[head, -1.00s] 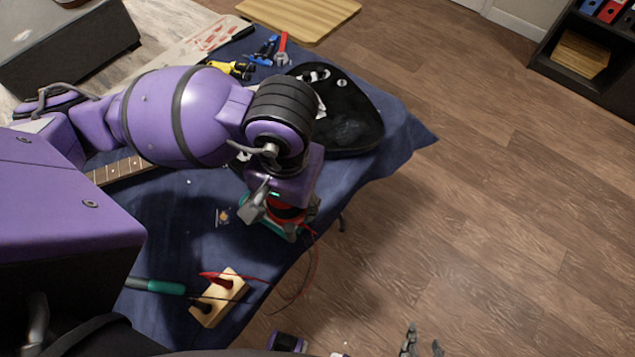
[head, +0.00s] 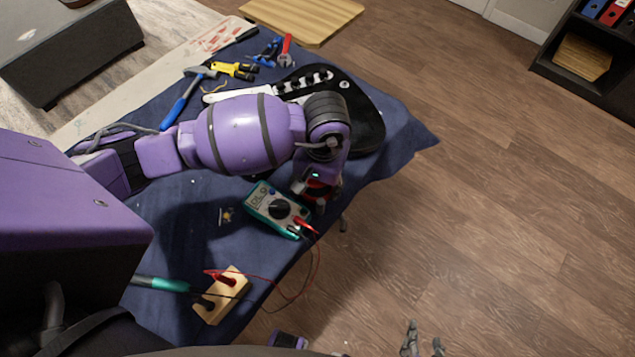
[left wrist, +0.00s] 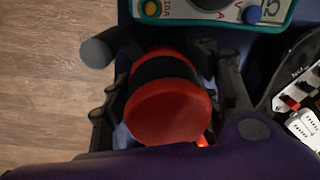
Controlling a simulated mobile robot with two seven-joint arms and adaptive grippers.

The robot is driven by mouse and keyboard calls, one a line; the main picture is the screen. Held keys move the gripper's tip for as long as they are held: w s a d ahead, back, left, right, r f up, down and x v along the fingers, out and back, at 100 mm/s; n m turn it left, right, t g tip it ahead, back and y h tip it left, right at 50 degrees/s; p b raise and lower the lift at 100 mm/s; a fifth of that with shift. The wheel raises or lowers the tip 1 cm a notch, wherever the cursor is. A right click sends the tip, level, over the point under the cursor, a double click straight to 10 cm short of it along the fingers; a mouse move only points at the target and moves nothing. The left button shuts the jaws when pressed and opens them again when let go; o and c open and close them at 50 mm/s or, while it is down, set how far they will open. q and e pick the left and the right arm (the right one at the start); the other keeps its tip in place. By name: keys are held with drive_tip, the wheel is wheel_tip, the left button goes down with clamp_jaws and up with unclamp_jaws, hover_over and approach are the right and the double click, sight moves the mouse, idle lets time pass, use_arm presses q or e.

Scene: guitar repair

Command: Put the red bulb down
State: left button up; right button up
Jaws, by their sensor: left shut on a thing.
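The red bulb (left wrist: 168,100), red with a black band, is held between the fingers of my left gripper (left wrist: 165,90) in the left wrist view. In the head view the bulb (head: 317,188) shows only in part under my left wrist. My left gripper (head: 318,196) is shut on it, at the right side of the blue-covered table, beside the multimeter. I cannot tell whether the bulb touches the cloth. My right gripper (head: 424,345) shows at the bottom edge of the head view, its fingers apart and empty.
A teal multimeter (head: 278,209) lies just left of the bulb. Its leads run to a wooden block (head: 222,296) near the front. A black guitar body (head: 366,118) and several tools lie further back. The table edge (head: 330,228) is close by.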

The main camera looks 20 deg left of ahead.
use_arm(q)
drive_tip(key=shift+f, duration=0.2)
drive_tip(key=o, duration=1.3)
drive_tip(key=shift+r, duration=0.1)
drive_tip(key=shift+o, duration=0.2)
drive_tip(key=shift+r, duration=0.1)
drive_tip(key=r, duration=0.8)
drive_tip(key=d+r, duration=0.1)
drive_tip(key=r, duration=0.3)
drive_tip(key=shift+r, duration=0.1)
